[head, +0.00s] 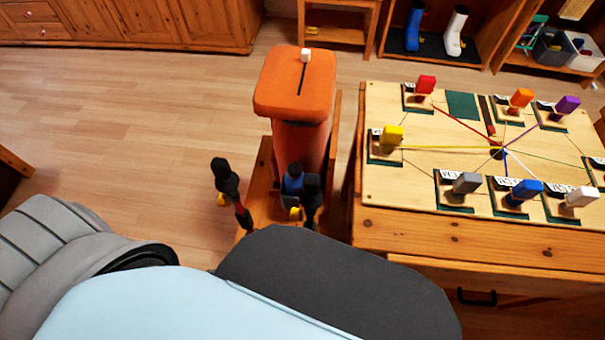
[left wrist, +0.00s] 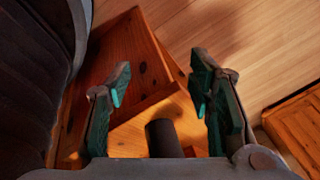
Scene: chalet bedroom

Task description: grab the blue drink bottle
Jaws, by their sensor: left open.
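The blue drink bottle (head: 293,181) shows as a small blue shape in the head view, largely hidden behind a finger of my left gripper (head: 268,200). It appears to stand on a low wooden piece of furniture. The left gripper's two dark fingers are wide apart, one to the left of the bottle and one over its right side. In the left wrist view the gripper (left wrist: 160,74) is open, with teal pads facing each other. A dark cylinder (left wrist: 163,138), possibly the bottle's top, shows low between the fingers. I cannot tell whether a finger touches it. My right gripper is out of view.
A tall orange container (head: 292,85) with a white knob stands just behind the bottle. A wooden table (head: 400,228) with colored blocks on a board is close on the right. Open wooden floor (head: 130,110) lies to the left.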

